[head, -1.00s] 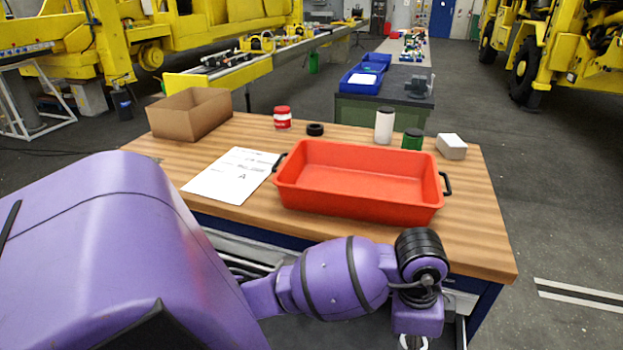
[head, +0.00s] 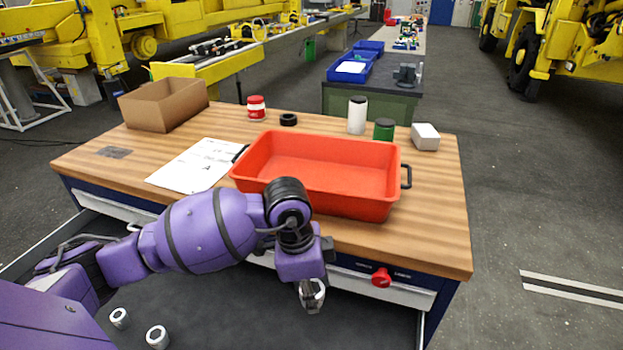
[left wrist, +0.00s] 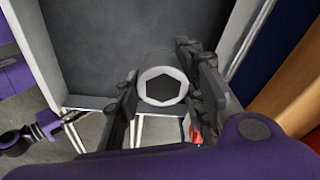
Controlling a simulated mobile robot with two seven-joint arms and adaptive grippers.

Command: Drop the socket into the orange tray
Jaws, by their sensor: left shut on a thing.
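My left gripper (head: 312,288) is shut on a silvery metal socket (head: 312,297) and holds it over the open drawer, in front of the tray. The left wrist view shows the socket (left wrist: 163,82) end-on, with a dark hexagonal hole, between the two fingers of the gripper (left wrist: 165,95). The orange tray (head: 385,207) lies on the wooden table, beyond and above the gripper, and looks empty. My right gripper is not in view.
Two other sockets, one (head: 119,318) and another (head: 157,337), stand in the open dark drawer (head: 235,310).

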